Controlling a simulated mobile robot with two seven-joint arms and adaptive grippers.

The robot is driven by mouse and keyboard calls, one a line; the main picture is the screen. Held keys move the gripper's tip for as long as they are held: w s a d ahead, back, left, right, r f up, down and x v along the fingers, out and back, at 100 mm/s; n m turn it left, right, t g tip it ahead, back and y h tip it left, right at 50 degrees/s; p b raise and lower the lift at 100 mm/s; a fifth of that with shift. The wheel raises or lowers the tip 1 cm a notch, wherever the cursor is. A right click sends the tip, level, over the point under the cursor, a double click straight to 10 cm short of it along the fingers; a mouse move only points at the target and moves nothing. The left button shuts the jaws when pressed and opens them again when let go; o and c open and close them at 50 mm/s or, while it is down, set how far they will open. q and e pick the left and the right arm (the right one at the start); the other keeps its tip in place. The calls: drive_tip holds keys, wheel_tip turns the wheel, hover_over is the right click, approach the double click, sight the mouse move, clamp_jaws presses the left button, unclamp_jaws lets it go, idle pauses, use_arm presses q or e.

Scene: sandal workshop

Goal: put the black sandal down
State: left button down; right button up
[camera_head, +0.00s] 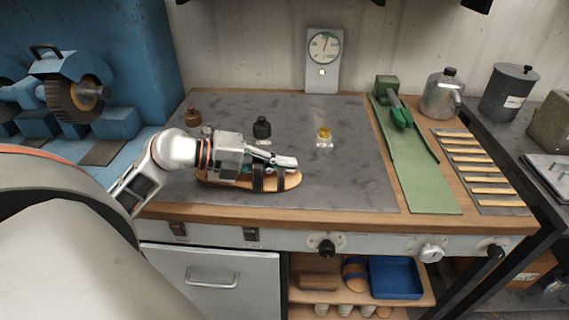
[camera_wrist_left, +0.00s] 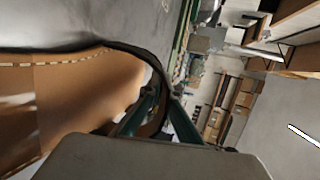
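The black sandal (camera_head: 285,184), with dark straps and a tan sole, is at the grey work mat (camera_head: 340,185) near the bench's front edge. It looks level; I cannot tell whether it rests on the mat or hangs just above it. My left gripper (camera_head: 284,163) reaches over it from the left and covers part of it. In the left wrist view the tan sole (camera_wrist_left: 75,100) fills the left side, and a black strap runs between the close green fingers (camera_wrist_left: 162,100), which look shut on it. My right gripper is not in view.
A dial gauge (camera_head: 323,60) is at the back. A green strip (camera_head: 420,170) and wooden slats (camera_head: 478,170) lie right. The mat's right half is clear.

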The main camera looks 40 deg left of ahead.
use_arm(q)
drive_tip(key=shift+f, duration=0.15)
drive_tip(key=c, duration=2.3)
unclamp_jaws()
drive_tip(key=shift+r, duration=0.25)
drive_tip(key=shift+s+a, duration=0.3)
wheel_tip(320, 180, up, 4)
hover_over(237, 183)
drive_tip(key=shift+f, duration=0.15)
